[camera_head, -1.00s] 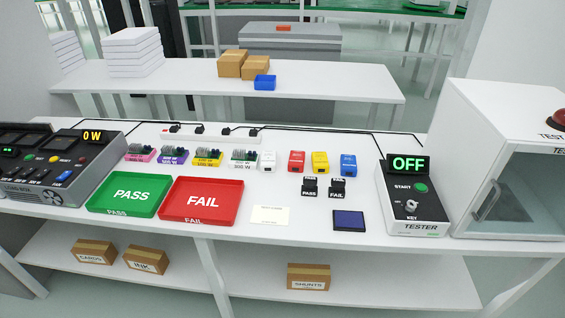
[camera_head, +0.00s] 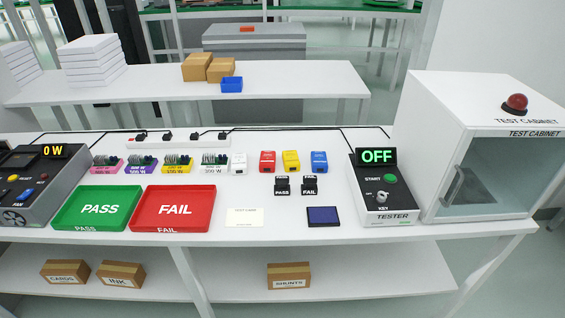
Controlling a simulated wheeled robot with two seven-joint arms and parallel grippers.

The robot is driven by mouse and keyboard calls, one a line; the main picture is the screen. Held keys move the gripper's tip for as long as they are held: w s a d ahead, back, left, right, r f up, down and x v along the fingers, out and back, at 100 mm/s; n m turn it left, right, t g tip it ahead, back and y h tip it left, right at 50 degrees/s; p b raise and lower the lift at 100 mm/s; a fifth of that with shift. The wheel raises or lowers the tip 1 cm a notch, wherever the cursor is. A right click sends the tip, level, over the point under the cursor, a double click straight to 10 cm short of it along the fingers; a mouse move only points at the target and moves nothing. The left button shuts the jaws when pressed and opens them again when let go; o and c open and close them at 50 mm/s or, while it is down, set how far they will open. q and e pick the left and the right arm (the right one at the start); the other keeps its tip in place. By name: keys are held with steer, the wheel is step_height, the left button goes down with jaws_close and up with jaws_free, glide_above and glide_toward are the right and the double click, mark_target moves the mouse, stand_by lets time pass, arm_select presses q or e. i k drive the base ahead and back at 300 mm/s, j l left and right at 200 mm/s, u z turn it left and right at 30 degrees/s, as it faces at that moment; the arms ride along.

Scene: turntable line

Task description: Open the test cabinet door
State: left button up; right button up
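The test cabinet (camera_head: 433,115) is a white box at the right end of the bench, with a red dome light (camera_head: 515,103) on top. Its glass-fronted door (camera_head: 500,178) faces forward and looks shut. A grey bar handle (camera_head: 454,188) stands upright at the door's left side. Neither of my grippers is in view.
The tester (camera_head: 384,190) left of the cabinet reads OFF. The green PASS tray (camera_head: 97,208), red FAIL tray (camera_head: 172,208), a card (camera_head: 245,217) and a dark blue pad (camera_head: 323,216) lie along the front. Boxes sit on the lower shelf (camera_head: 230,275).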

mark_target(470, 132)
steer(key=z, duration=1.45)
